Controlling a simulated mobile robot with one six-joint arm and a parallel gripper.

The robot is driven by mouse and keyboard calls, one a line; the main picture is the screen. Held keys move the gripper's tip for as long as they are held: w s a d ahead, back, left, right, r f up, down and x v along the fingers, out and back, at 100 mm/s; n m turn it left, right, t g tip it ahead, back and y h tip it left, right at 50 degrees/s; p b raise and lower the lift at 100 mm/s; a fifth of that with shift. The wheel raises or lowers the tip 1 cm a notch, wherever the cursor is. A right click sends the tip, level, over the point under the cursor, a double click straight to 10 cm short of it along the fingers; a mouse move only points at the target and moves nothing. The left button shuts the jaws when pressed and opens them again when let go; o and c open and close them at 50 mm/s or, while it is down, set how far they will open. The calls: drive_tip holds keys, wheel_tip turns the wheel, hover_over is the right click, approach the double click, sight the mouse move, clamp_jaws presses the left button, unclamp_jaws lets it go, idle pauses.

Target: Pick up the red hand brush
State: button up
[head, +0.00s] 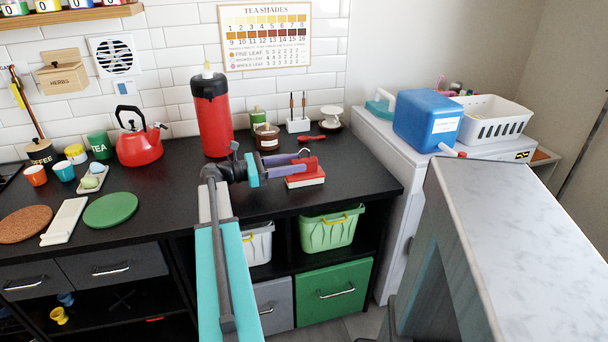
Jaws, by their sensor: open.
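The red hand brush (307,180) lies on the black worktop near its front edge, right of the middle of the picture. It has a red top and a pale underside. My gripper (303,164) reaches in from the left, with its purple fingers spread apart and pointing right. The fingers overlap the brush's red top in this view. I cannot tell whether they touch it or are above it. Part of the brush's top is hidden by the fingers.
A tall red flask (212,118) stands close behind my gripper. A brown jar (267,137), a white holder (298,125) and a small red utensil (308,138) are behind the brush. A red kettle (139,147) is to the left. Black worktop (365,172) is clear right of the brush.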

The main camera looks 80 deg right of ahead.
sight(304, 159)
drive_tip(key=shift+x, duration=1.85)
drive_tip(key=shift+a, duration=0.15)
clamp_jaws()
